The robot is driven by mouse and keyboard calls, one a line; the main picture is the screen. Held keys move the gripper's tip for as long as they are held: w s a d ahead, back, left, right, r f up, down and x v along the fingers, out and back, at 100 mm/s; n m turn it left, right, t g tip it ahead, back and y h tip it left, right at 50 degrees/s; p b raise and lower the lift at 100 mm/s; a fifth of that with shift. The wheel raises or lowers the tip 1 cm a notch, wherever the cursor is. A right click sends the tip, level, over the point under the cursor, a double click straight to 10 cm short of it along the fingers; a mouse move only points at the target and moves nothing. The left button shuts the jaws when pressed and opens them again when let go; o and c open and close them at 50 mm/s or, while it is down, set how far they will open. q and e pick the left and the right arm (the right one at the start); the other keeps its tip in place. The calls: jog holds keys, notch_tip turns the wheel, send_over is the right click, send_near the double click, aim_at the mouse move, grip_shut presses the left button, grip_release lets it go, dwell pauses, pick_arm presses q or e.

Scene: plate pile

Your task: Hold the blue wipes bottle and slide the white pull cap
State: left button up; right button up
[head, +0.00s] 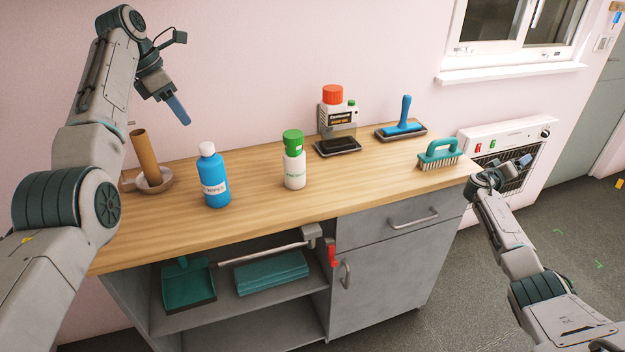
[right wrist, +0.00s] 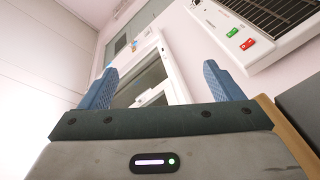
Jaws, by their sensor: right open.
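The blue wipes bottle (head: 214,182) stands upright on the wooden counter, left of the middle, with a white label. Its white cap (head: 207,149) sits on top. My left gripper (head: 179,110) is raised above the counter, up and to the left of the bottle and apart from it. Its blue fingers are seen edge-on, so I cannot tell whether they are open. My right gripper (head: 522,162) is beyond the counter's right end, far from the bottle. In the right wrist view its two blue fingers (right wrist: 166,88) are wide apart with nothing between them.
A green-capped white bottle (head: 294,165) stands right of the wipes bottle. A cardboard tube on a holder (head: 148,165) is to its left. A red-capped container (head: 337,115), blue-handled tool (head: 403,122) and green brush (head: 438,154) are farther right. The counter (head: 254,187) between the two bottles is clear.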

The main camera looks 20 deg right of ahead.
jog(key=w+a+r+m+t+y, duration=0.3)
jog(key=w+a+r+m, duration=0.55)
jog(key=w+r, duration=0.5)
jog(key=w+a+r+m+t+y, duration=0.1)
jog(key=w+a+m+t+y, duration=0.3)
jog(key=a, duration=0.7)
jog(key=w+a+m+t+y, duration=0.25)
jog(key=w+a+y, duration=0.35)
jog(key=a, duration=0.6)
jog(key=a+r+m+t+y, duration=0.2)
jog(key=a+r+m+y, duration=0.4)
jog(key=a, duration=1)
jog(key=a+r+m+t+y, duration=0.1)
jog(key=a+r+m+y, duration=0.1)
jog(key=a+r+y, duration=1)
jog(key=g+h, duration=0.2)
jog(key=g, duration=0.2)
send_near(212, 172)
jog(key=w+f, duration=0.2)
jog(key=w, duration=0.1)
jog(key=shift+m, duration=0.5)
jog(key=x, duration=1)
jog(key=shift+w, duration=0.1)
